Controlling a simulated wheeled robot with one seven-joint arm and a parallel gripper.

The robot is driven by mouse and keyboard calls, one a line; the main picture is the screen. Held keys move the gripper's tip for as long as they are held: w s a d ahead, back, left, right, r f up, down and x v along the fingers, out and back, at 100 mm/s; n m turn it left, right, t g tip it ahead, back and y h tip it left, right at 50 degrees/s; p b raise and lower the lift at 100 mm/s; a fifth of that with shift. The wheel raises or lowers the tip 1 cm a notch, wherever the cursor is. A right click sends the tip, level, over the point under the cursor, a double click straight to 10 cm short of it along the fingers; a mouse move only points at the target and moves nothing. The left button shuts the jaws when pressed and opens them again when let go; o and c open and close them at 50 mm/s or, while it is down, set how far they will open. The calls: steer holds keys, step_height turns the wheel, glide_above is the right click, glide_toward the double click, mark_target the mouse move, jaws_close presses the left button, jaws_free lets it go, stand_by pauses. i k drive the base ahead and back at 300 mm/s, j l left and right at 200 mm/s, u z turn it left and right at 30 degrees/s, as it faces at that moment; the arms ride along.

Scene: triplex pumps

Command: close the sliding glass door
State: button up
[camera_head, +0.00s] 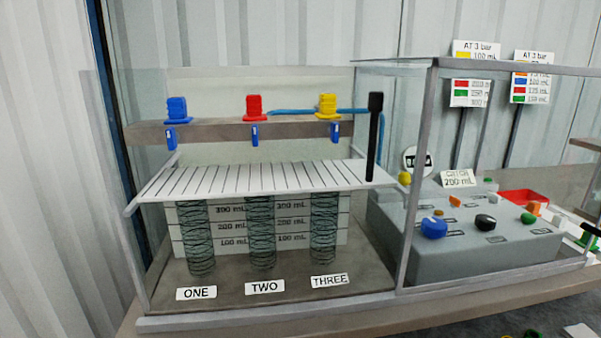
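A metal-framed glass case (408,180) stands on a bench. Its left bay holds three coiled-spring columns labelled ONE, TWO and THREE under a white slatted cover (260,178). A black upright bar (374,137) stands near the right end of this bay, just left of the middle post; it looks like a door handle. The clear door pane itself is hard to make out, so I cannot tell exactly where its edges lie. My gripper is not in view.
Blue (177,108), red (254,107) and yellow (327,104) valves sit on a rail above the columns. A grey control box (460,255) with knobs fills the right bay. Sign posts stand behind it. A corrugated wall (45,170) is at the left.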

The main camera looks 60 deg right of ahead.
mark_target(437, 62)
steer(key=z, duration=1.75)
steer(key=k+l, duration=0.15)
steer(key=k, duration=0.15)
steer(key=k+l, duration=0.2)
steer(key=k+u, duration=0.05)
